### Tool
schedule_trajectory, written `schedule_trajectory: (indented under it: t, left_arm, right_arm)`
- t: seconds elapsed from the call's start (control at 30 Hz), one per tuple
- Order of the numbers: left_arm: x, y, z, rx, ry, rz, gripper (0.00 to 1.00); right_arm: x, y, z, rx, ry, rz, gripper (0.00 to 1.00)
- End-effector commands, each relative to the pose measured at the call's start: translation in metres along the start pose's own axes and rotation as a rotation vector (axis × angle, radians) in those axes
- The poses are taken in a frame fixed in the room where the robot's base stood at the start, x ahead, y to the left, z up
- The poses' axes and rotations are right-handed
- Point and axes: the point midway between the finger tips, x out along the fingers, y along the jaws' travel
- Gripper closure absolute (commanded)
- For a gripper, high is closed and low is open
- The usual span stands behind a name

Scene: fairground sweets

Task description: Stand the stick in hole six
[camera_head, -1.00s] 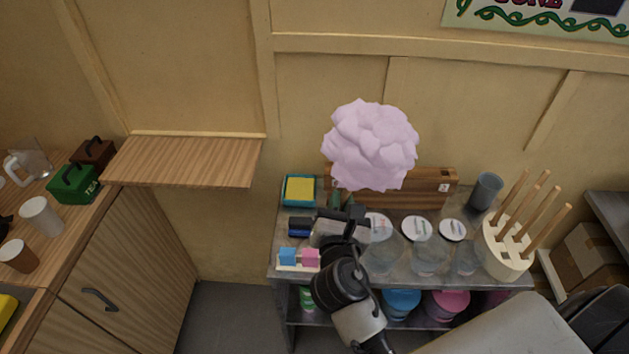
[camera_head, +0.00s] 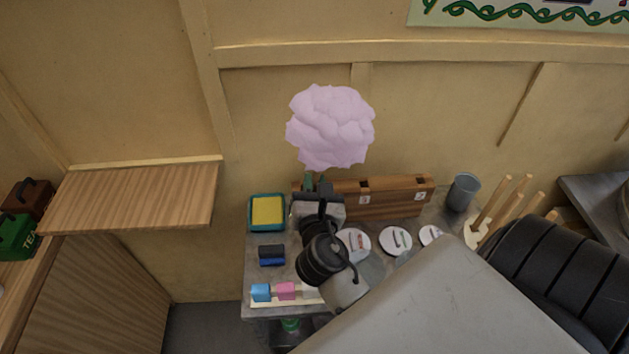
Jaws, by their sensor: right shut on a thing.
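A pink candyfloss (camera_head: 330,127) stands upright above my right gripper (camera_head: 312,186), which is shut on its stick. The stick is hidden by the floss and the gripper. A long wooden rack (camera_head: 385,203) stands at the back of the metal table, against the wall, with small number labels on its front. The gripper is in front of or above the rack's left end and covers part of it. I cannot tell the height between them. The labels are too small to read surely, and I cannot make out which hole is six. My left gripper is out of view.
A teal tray with a yellow sponge (camera_head: 267,211) lies left of the rack. White-lidded jars (camera_head: 395,241), a grey cup (camera_head: 464,192) and a block of bare sticks (camera_head: 487,207) stand to the right. A wooden wall shelf (camera_head: 135,198) juts out at left. My arm covers the lower right.

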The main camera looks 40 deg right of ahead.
Motion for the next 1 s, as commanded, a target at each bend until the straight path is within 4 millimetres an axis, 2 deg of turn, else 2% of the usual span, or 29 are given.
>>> schedule_trajectory:
  t: [0.3, 0.73, 0.8, 1.0]
  left_arm:
    - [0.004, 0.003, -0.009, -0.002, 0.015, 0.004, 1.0]
    - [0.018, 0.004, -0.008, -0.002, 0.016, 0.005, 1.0]
    - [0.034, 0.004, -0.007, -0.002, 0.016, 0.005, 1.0]
    - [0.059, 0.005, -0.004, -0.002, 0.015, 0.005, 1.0]
  right_arm:
    - [0.045, -0.001, -0.006, 0.0, -0.003, 0.002, 1.0]
    - [0.105, -0.002, -0.014, 0.001, -0.002, 0.001, 1.0]
    - [0.103, -0.006, -0.031, 0.001, 0.001, 0.001, 1.0]
    - [0.103, -0.01, -0.051, 0.002, 0.001, 0.001, 1.0]
